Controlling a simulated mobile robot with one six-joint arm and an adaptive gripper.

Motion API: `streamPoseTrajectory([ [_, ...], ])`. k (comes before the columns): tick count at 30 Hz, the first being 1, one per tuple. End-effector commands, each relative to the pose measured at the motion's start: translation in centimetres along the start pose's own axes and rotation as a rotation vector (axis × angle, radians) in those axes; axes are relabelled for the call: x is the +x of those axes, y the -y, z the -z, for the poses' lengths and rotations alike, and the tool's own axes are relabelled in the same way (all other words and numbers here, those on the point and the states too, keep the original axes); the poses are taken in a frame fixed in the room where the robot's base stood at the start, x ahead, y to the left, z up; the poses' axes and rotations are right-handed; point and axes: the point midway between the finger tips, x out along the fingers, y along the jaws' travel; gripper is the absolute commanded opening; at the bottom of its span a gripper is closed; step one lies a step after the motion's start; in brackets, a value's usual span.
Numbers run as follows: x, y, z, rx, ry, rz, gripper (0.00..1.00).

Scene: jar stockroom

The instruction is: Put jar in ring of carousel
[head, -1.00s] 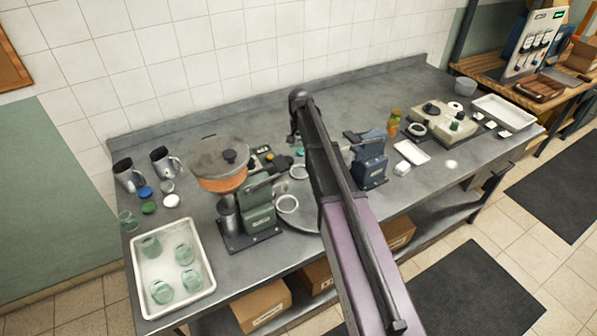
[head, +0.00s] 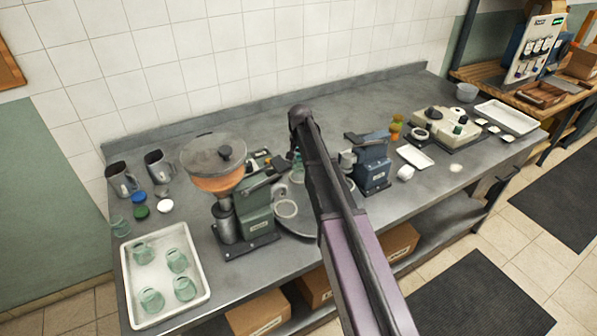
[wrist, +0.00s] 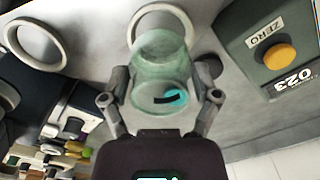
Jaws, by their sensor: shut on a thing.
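A pale green glass jar (wrist: 160,72) is held between the two fingers of my gripper (wrist: 160,95) in the wrist view. A teal patch with a dark mark shows on it. The white ring (wrist: 141,22) of the carousel lies just beyond the jar, partly hidden by it; I cannot tell the height between them. A second white ring (wrist: 35,65) is at the left. In the head view the carousel (head: 297,224) is a grey disc with a ring (head: 286,209) at its front, mostly hidden by my arm. The held jar (head: 298,172) shows only slightly there.
A green machine with a hopper (head: 213,183) stands left of the carousel, a blue press (head: 373,166) right. A white tray (head: 196,262) holds several green jars. The back of the bench is clear.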

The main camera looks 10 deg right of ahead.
Motion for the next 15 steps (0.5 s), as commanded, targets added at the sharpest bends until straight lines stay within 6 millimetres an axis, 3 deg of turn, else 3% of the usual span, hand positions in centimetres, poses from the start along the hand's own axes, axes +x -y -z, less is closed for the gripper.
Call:
streamPoseTrajectory([
  [8,0.1,0.0,0.0,-0.001,0.000,0.000,0.28],
  [15,1.6,0.1,0.0,-0.001,0.000,0.000,0.28],
])
